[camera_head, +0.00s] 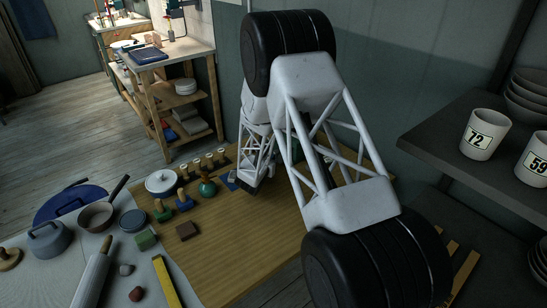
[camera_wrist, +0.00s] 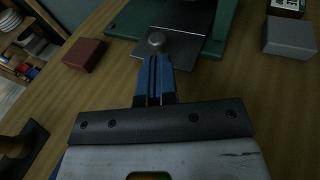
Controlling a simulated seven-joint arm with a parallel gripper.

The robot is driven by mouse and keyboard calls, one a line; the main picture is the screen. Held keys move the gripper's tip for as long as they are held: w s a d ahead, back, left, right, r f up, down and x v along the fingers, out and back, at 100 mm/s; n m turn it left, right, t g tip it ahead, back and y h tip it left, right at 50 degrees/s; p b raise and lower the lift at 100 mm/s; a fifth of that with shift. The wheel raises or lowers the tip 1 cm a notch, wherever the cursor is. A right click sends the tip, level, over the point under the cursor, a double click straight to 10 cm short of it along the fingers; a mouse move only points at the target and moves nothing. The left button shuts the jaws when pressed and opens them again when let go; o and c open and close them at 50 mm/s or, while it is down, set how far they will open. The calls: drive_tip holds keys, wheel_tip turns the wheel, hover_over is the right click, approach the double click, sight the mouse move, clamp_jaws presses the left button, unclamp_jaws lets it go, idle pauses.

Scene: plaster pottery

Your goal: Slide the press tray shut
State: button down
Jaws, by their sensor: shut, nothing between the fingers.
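In the wrist view, a flat grey metal tray (camera_wrist: 185,47) with a round knob (camera_wrist: 156,41) near its front edge sticks out from the green press base (camera_wrist: 127,17). My gripper (camera_wrist: 155,62) has blue fingers, which are shut and empty. Their tips are right at the near side of the knob; I cannot tell whether they touch it. The upper part of the press is out of the picture. In the head view my arm covers most of the area around my gripper, and I cannot make out the tray there.
A reddish-brown block (camera_wrist: 84,55) lies left of the fingers and a grey block (camera_wrist: 289,36) lies to the right.

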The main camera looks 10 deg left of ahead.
drive_tip(key=v, duration=1.1)
drive_tip(key=shift+w, duration=0.1)
drive_tip(key=shift+r, duration=0.1)
drive_tip(key=s+d+r+m+g+h, duration=0.25)
drive_tip(key=s+d+r+m, duration=0.3)
drive_tip(key=d+r, duration=0.3)
drive_tip(key=s+d+r+m+g+h, duration=0.1)
drive_tip(key=s+d+r+m+g, duration=0.4)
drive_tip(key=d+r, duration=0.35)
drive_tip(key=s+d+r+m+g+h, duration=0.25)
drive_tip(key=s+d+r+m, duration=0.25)
drive_tip(key=d+r+m, duration=0.3)
drive_tip(key=s+d+r+m+g+y, duration=0.1)
drive_tip(key=s+d+r+m+y, duration=0.1)
drive_tip(key=s, duration=0.9)
drive_tip(key=s+d+r+m+y, duration=0.3)
drive_tip(key=s+m, duration=0.4)
drive_tip(key=s, duration=0.4)
drive_tip(key=s+d+r+m+g+y, duration=0.1)
drive_tip(key=s+d+r+m+y, duration=0.2)
drive_tip(key=s, duration=0.8)
drive_tip(key=shift+d+m+g+y, duration=0.3)
drive_tip(key=shift+d+m+y, duration=0.5)
drive_tip(key=shift+m+y, duration=0.55)
